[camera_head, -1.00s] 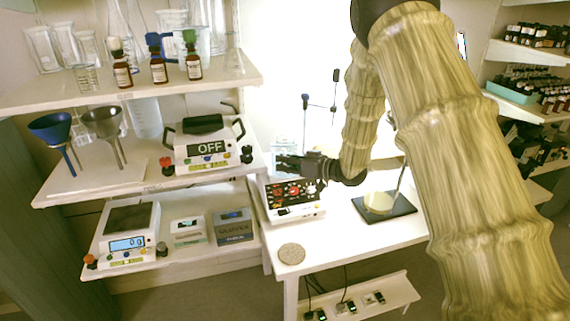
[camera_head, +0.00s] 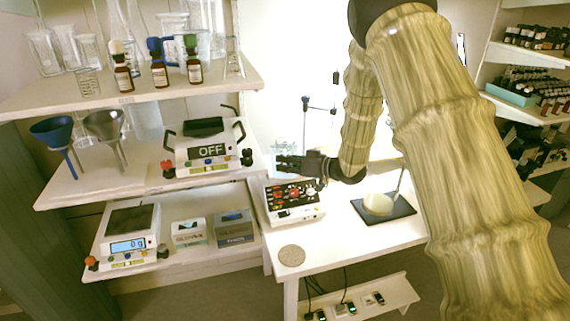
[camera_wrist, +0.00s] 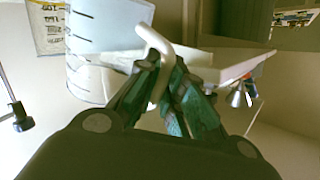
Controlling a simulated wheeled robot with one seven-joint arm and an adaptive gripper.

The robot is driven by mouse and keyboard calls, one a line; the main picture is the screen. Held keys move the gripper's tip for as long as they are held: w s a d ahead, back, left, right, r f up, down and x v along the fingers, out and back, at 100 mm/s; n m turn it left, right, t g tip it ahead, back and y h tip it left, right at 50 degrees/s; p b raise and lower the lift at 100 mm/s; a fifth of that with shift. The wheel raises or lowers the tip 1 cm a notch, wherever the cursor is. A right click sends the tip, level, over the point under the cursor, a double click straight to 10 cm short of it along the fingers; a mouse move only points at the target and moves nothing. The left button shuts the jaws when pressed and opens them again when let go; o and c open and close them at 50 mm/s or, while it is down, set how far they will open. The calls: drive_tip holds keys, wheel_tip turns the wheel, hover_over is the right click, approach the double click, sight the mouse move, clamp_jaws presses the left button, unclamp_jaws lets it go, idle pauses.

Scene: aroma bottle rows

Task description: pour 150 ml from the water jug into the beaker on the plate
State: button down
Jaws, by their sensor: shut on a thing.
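The clear jug with dark graduation marks (camera_wrist: 85,78) stands out at the upper left of the wrist view. Its pale handle (camera_wrist: 152,36) is between my gripper's fingers (camera_wrist: 165,68), which are shut on it. In the head view my gripper (camera_head: 282,163) is above the back of the white table, and the jug (camera_head: 283,149) is only a faint clear shape beside it. A dark square plate (camera_head: 400,209) lies on the table to the right, with a pale cream round vessel (camera_head: 378,203) on it. I cannot tell if that is the beaker. The water level is unclear.
A white device with a black panel and red parts (camera_head: 293,206) stands below my gripper. A round disc (camera_head: 292,256) lies at the table's front. A device reading OFF (camera_head: 208,151) and a scale (camera_head: 128,242) stand on the left shelves, with funnels and bottles.

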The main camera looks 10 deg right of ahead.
sight(285, 150)
drive_tip(key=shift+m+g, duration=0.7)
drive_tip(key=shift+m, duration=0.1)
drive_tip(key=shift+w+d+r+p, duration=0.15)
drive_tip(key=shift+w+r+p, duration=0.65)
drive_tip(key=shift+p, duration=0.45)
drive_tip(key=shift+w+d+r+p, duration=0.15)
drive_tip(key=shift+w+r+p, duration=0.6)
drive_tip(key=shift+p, duration=0.5)
idle(1.3)
drive_tip(key=shift+w+d+r+m+g+p, duration=0.1)
drive_tip(key=shift+w+r+m+g+p, duration=0.2)
drive_tip(key=shift+r+p, duration=0.45)
drive_tip(key=shift+w+d+r+m+g+p, duration=0.1)
drive_tip(key=shift+w+r+m+g+p, duration=0.3)
drive_tip(key=shift+p, duration=0.6)
idle(1.7)
